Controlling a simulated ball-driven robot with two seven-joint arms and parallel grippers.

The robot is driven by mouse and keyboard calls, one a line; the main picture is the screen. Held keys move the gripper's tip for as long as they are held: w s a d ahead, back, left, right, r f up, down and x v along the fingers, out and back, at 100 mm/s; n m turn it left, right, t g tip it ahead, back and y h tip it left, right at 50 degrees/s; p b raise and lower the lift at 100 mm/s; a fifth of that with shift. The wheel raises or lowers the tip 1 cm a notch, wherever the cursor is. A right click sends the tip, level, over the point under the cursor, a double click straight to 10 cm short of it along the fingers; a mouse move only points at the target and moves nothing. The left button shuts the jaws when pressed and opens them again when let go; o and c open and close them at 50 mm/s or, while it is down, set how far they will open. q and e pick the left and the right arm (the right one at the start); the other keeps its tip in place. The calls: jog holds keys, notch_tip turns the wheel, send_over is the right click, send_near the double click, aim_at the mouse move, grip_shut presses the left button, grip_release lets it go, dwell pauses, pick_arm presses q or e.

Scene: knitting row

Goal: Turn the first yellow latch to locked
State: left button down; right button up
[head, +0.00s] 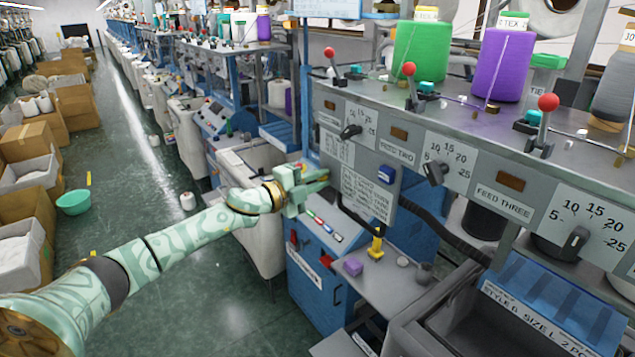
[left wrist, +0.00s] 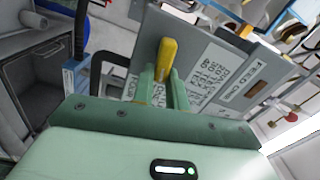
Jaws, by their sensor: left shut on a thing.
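My left gripper (head: 308,182) is at the left edge of the grey feed panel (head: 330,118) of the nearest machine. In the left wrist view its green fingers (left wrist: 163,88) are shut on a yellow latch (left wrist: 168,55). The latch sticks up from between the fingers, in front of the panel with the printed cards. In the head view the gripper hides this latch, and I cannot read its locked mark. My right gripper is in neither view.
Red-knobbed levers (head: 409,70), a green cone (head: 421,50) and a purple cone (head: 499,65) stand on top. The aisle floor (head: 140,150) at left is mostly clear.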

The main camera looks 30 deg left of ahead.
pick_arm(q)
jog(key=shift+f+m+b, duration=0.2)
jog(key=shift+m+b, duration=0.15)
jog(key=shift+m, duration=0.65)
jog(key=c, duration=1.4)
grip_release()
jog(key=shift+s, duration=0.1)
jog(key=b+v, duration=0.4)
jog(key=v, duration=1.2)
